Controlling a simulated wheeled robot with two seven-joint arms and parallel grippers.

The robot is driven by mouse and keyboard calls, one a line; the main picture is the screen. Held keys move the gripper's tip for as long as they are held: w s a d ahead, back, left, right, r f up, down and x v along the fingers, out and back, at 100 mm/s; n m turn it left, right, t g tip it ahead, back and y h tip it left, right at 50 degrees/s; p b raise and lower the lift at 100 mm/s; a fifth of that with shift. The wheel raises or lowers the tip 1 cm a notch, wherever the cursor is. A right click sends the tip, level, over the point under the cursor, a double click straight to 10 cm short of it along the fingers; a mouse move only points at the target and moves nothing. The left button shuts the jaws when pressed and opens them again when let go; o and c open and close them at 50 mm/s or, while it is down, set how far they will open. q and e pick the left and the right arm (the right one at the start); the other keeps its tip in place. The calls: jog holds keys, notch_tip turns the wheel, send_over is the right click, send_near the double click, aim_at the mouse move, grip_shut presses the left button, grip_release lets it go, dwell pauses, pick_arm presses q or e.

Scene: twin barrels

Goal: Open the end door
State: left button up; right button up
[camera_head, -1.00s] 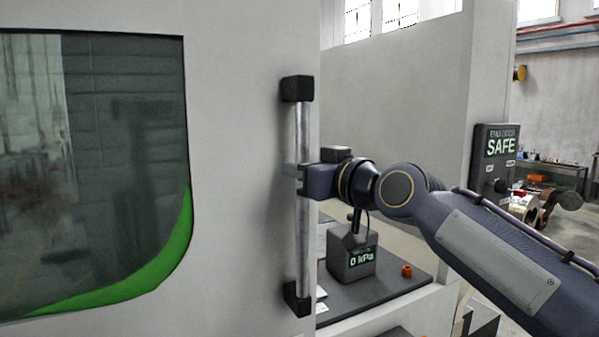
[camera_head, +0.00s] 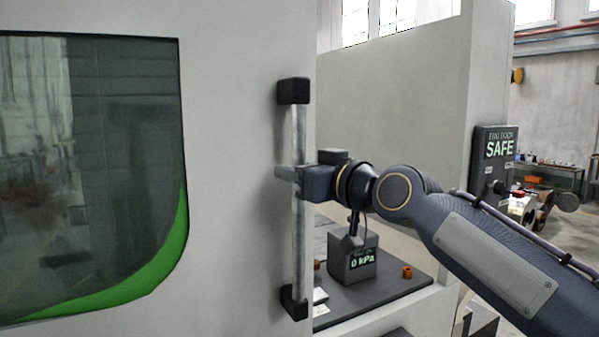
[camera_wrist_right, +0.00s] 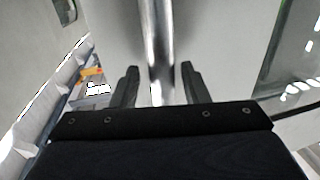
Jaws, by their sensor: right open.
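The end door (camera_head: 235,150) is a pale grey panel with a dark, green-edged window (camera_head: 120,160). It fills the left of the head view. A vertical metal bar handle (camera_head: 300,235) with black end mounts is fixed near its right edge. My right gripper (camera_head: 284,172) is at the middle of the handle, coming from the right. In the right wrist view the handle (camera_wrist_right: 156,45) runs between the two open fingers of my right gripper (camera_wrist_right: 158,75), with gaps on both sides. My left gripper is not in view.
Right of the door, a dark shelf (camera_head: 385,302) holds a small box reading "0 kPa" (camera_head: 353,262) and an orange piece (camera_head: 407,272). A dark panel reading "SAFE" (camera_head: 495,150) hangs on the pillar behind my right arm. A workbench stands far right.

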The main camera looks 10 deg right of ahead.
jog(key=b+v, duration=0.2)
jog(key=v, duration=0.5)
jog(key=shift+s+d, duration=0.2)
jog(key=shift+s, duration=0.15)
jog(key=s+d+f+m+g+h, duration=0.1)
jog(key=s+d+f+m+g, duration=0.2)
jog(key=f, duration=0.5)
jog(key=s+d+f+g+h, duration=0.1)
jog(key=s+d+f+h, duration=0.1)
jog(key=s+f, duration=0.45)
jog(key=s+d+f+m+g+h, duration=0.1)
jog(key=s+d+f+m, duration=0.15)
jog(key=f, duration=0.75)
jog(key=s+f+m+g, duration=0.1)
jog(key=s+f+g, duration=0.1)
jog(key=s+f, duration=0.4)
jog(key=s+d+f+m+g+h+p, duration=0.1)
jog(key=s+f+g, duration=0.1)
jog(key=s+f, duration=0.4)
notch_tip(320, 180, down, 5)
jog(key=shift+s+f+g, duration=0.1)
jog(key=shift+s+g, duration=0.3)
